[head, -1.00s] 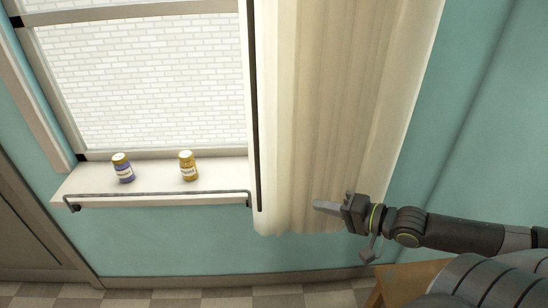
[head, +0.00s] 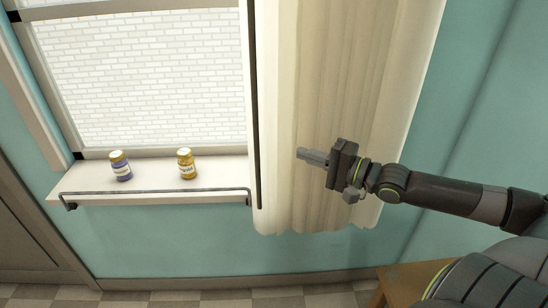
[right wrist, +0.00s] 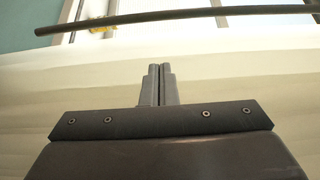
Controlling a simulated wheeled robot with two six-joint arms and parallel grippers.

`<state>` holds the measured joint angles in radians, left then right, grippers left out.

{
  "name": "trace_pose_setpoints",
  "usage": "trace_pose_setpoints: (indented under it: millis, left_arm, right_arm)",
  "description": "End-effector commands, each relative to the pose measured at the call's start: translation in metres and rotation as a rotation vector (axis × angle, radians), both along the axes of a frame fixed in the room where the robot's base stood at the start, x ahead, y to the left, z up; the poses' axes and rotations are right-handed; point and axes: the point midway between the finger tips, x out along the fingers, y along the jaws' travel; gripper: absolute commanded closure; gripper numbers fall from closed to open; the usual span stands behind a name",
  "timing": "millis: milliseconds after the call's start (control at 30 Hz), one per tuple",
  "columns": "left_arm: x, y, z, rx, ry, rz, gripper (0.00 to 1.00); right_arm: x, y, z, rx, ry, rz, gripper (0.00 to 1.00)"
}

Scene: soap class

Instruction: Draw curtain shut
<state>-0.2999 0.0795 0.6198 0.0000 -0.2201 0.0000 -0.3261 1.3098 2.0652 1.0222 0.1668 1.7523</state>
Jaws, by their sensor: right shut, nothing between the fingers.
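The cream curtain (head: 310,100) hangs in folds at the right side of the window (head: 140,80), bunched to the right and leaving most of the glass uncovered. A thin dark rod (head: 256,110) hangs upright along its left edge; a dark rod also crosses the top of the right wrist view (right wrist: 170,18). My right gripper (head: 300,153) is in front of the curtain's lower middle, pointing left, its fingers together and empty. In the right wrist view the shut fingers (right wrist: 160,75) show against the cream cloth. Whether they touch the cloth I cannot tell. My left gripper is out of view.
A purple jar (head: 121,168) and a yellow jar (head: 187,165) stand on the white sill (head: 90,185). A grey rail (head: 160,190) runs along the sill's front. A wooden surface (head: 402,280) is at the lower right.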

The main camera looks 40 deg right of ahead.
Motion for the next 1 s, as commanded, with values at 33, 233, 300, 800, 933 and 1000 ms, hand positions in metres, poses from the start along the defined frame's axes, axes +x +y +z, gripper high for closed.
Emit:
trace_pose_setpoints:
  millis: [33,233,300,800,933,1000]
  left_arm:
    - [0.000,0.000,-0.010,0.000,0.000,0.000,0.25]
    - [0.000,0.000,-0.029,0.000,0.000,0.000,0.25]
    - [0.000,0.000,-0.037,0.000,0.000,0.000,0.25]
    - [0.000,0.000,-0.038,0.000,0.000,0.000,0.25]
    - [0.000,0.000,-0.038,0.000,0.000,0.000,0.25]
    - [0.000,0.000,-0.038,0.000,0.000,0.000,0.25]
  right_arm:
    - [0.006,0.003,-0.004,0.003,-0.005,0.001,1.00]
    - [0.025,0.012,-0.005,0.002,-0.006,0.001,1.00]
    - [0.032,0.015,-0.005,0.000,-0.005,0.000,1.00]
    - [0.054,0.050,0.001,0.003,-0.002,0.001,1.00]
    - [0.056,0.055,0.000,0.000,-0.001,0.000,1.00]
    - [0.056,0.057,0.000,0.000,0.000,0.000,1.00]
